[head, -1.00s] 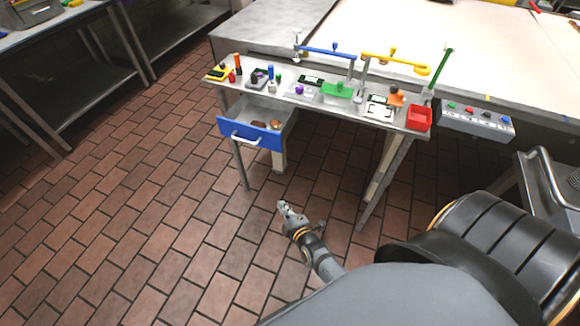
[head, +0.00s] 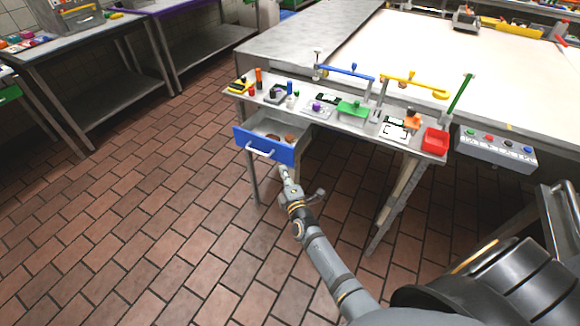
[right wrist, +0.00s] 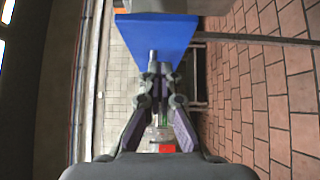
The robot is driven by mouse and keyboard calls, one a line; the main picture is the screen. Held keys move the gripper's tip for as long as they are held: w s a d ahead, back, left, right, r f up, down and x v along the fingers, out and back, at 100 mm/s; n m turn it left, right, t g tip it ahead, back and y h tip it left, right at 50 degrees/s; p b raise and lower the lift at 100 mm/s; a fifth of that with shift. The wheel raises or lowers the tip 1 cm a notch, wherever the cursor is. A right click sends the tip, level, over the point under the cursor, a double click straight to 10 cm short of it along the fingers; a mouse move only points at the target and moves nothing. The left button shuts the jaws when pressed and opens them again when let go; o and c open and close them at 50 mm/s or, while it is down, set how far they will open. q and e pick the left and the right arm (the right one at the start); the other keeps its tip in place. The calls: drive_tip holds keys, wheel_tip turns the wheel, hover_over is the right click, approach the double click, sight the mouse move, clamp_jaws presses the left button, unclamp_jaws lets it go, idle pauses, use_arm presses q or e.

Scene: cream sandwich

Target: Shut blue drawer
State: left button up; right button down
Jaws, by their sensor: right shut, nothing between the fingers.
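The blue drawer (head: 262,146) under the narrow table stands pulled out, with its grey inside and a few small brown items showing. My right gripper (head: 284,172) is shut and empty, just below and in front of the drawer front's right half in the head view. In the right wrist view the drawer's blue panel (right wrist: 158,38) lies beyond the closed fingers (right wrist: 160,72); whether they touch it I cannot tell. My left gripper is not in view.
The narrow table (head: 330,138) carries several small coloured items, a green block (head: 353,109) and a red bin (head: 435,141). A grey button box (head: 497,148) is at the right. Open brick floor (head: 130,220) lies left and in front.

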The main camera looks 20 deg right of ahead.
sight(287, 158)
drive_tip(key=shift+w+d+f, duration=0.1)
drive_tip(key=shift+w+d, duration=0.3)
drive_tip(key=shift+d, duration=0.2)
drive_tip(key=shift+w+d, duration=0.4)
drive_tip(key=shift+d, duration=0.15)
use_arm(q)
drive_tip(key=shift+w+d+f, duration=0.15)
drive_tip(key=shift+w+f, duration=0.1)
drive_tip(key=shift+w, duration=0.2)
use_arm(e)
drive_tip(key=shift+w+d, duration=0.3)
drive_tip(key=shift+d, duration=0.1)
drive_tip(key=shift+d, duration=0.1)
